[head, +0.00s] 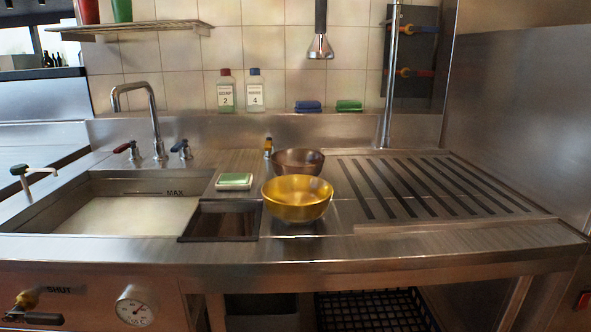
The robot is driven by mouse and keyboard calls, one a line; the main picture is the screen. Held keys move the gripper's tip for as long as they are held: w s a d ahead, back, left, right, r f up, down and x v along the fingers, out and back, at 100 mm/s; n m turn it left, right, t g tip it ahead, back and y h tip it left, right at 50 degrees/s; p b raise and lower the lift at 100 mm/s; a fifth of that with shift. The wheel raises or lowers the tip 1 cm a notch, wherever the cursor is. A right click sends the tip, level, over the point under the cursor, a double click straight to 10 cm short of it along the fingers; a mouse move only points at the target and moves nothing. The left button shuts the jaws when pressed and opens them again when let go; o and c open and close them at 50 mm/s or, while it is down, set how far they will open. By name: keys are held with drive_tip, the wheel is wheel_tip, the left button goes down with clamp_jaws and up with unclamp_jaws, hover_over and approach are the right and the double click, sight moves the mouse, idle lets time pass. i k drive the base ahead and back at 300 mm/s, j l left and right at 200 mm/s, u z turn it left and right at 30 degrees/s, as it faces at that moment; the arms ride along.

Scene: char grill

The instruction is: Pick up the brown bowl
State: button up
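A brown bowl (291,157) with a dull metallic finish stands upright on the steel counter, right of the sink. A shiny gold bowl (297,203) is in front of it and hides its lower front part. The two bowls overlap in the head view; I cannot tell whether they touch. My gripper is not in view.
A filled sink (130,214) with a tap (152,118) is on the left. A dark tray (222,221) and a green-topped sponge dish (234,181) lie left of the bowls. A slotted drainboard (430,187) on the right is clear.

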sight(289, 161)
drive_tip(key=z, duration=0.95)
drive_tip(key=j+z, duration=0.2)
drive_tip(key=z, duration=0.15)
drive_tip(key=k+j+z, duration=0.1)
drive_tip(key=z, duration=0.25)
drive_tip(key=k+j+z, duration=0.1)
drive_tip(key=z, duration=0.25)
drive_tip(key=k+j, duration=0.1)
drive_tip(key=j, duration=0.55)
drive_tip(key=k+j, duration=0.1)
drive_tip(key=j, duration=0.55)
drive_tip(key=k+j, duration=0.1)
drive_tip(key=j, duration=0.55)
